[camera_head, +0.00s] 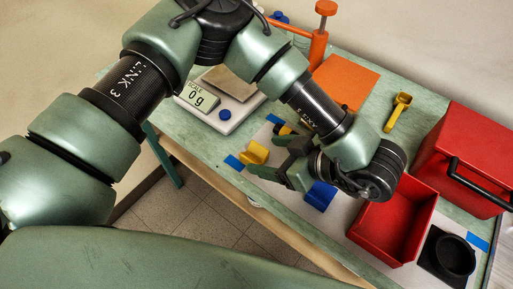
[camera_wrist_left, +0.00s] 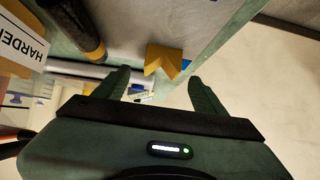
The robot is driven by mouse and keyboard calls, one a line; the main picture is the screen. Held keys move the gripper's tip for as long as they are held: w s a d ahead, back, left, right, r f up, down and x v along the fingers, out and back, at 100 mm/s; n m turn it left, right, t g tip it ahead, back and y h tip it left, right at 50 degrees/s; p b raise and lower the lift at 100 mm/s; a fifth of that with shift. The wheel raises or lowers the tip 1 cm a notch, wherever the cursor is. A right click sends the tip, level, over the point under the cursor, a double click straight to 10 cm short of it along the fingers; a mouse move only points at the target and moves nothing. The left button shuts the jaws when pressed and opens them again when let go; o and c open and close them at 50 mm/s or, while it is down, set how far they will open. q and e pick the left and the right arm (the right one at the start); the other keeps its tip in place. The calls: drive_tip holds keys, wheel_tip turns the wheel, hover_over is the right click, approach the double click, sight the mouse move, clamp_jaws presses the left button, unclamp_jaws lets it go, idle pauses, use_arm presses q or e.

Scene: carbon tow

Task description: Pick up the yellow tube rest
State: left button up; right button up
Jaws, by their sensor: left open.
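The yellow tube rest (camera_head: 254,153) is a small block with a V-shaped notch. It stands on the grey mat near the front left edge of the bench. My left gripper (camera_head: 271,158) is open, with its fingers just to the right of the rest in the head view. In the left wrist view the yellow rest (camera_wrist_left: 164,60) shows beyond and between the open fingertips (camera_wrist_left: 158,77), with nothing held. Whether a finger touches it cannot be told. My right gripper is not in view.
A blue rest (camera_head: 320,195) stands right of my gripper. A dark and yellow cylinder (camera_wrist_left: 84,30) is close by. A red open bin (camera_head: 395,225), red toolbox (camera_head: 465,155), scale (camera_head: 222,100), orange sheet (camera_head: 345,82) and yellow scoop (camera_head: 399,108) occupy the bench.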

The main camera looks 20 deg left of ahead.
sight(247, 152)
use_arm(q)
drive_tip(key=p+x, duration=0.1)
drive_tip(key=x, duration=0.3)
drive_tip(key=shift+a+f, duration=0.2)
drive_tip(key=shift+a, duration=0.15)
drive_tip(key=shift+w+a+f, duration=0.1)
drive_tip(key=shift+a+f, duration=0.1)
drive_tip(key=shift+a, duration=0.05)
drive_tip(key=c, duration=1.4)
drive_tip(key=shift+c, duration=0.2)
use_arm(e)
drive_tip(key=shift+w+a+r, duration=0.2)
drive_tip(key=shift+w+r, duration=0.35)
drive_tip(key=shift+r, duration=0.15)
use_arm(q)
drive_tip(key=shift+d+r, duration=0.1)
drive_tip(key=shift+r, duration=0.05)
